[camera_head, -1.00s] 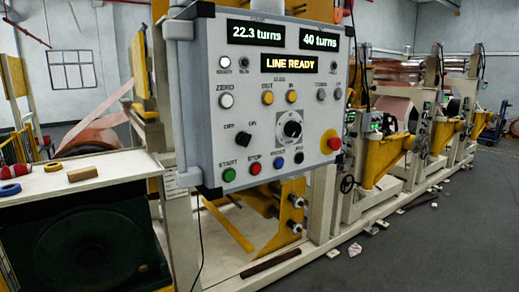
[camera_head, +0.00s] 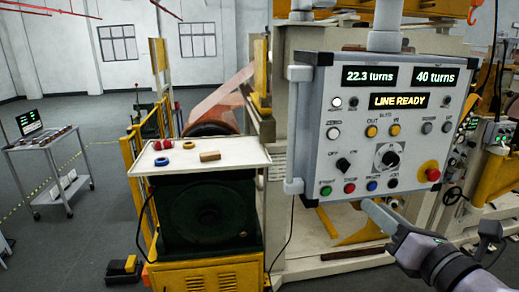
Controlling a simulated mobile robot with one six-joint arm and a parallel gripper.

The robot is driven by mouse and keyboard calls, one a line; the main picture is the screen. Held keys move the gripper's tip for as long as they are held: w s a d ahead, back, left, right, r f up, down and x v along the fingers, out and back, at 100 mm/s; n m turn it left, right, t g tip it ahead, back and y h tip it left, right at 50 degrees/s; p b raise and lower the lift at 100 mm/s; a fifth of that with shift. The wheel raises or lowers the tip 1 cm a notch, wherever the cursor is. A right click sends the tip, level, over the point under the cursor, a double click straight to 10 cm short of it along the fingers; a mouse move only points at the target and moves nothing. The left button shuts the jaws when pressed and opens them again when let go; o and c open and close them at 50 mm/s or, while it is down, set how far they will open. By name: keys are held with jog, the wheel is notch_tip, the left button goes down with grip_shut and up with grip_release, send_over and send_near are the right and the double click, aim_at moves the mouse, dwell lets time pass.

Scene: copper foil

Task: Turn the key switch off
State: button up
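A grey control panel (camera_head: 320,120) with lit displays hangs at the right. Its small black switch (camera_head: 343,164), below OFF and ON labels, sits left of a round dial (camera_head: 387,158); I take it as the key switch. Its exact setting is too small to tell. My arm comes in from the lower right. The end of my gripper (camera_head: 380,215) shows as a grey finger-like part below the panel's lower edge, apart from the switch in the picture. I cannot tell its opening.
A red emergency button on a yellow base (camera_head: 431,172) sits at the panel's right. A white table (camera_head: 225,161) with tape rolls and a block stands left of the panel. A cart (camera_head: 48,148) stands far left on open floor.

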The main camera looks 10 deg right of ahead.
jog(key=d+m+h, duration=0.2)
jog(key=p, duration=0.8)
send_near(348, 168)
jog(key=shift+t, duration=0.3)
jog(key=w, duration=0.9)
jog(key=shift+f+b, duration=0.3)
jog(key=shift+f, duration=0.05)
jog(key=shift+w+a, duration=0.1)
jog(key=shift+w, duration=0.1)
jog(key=shift+c, duration=0.3)
grip_shut()
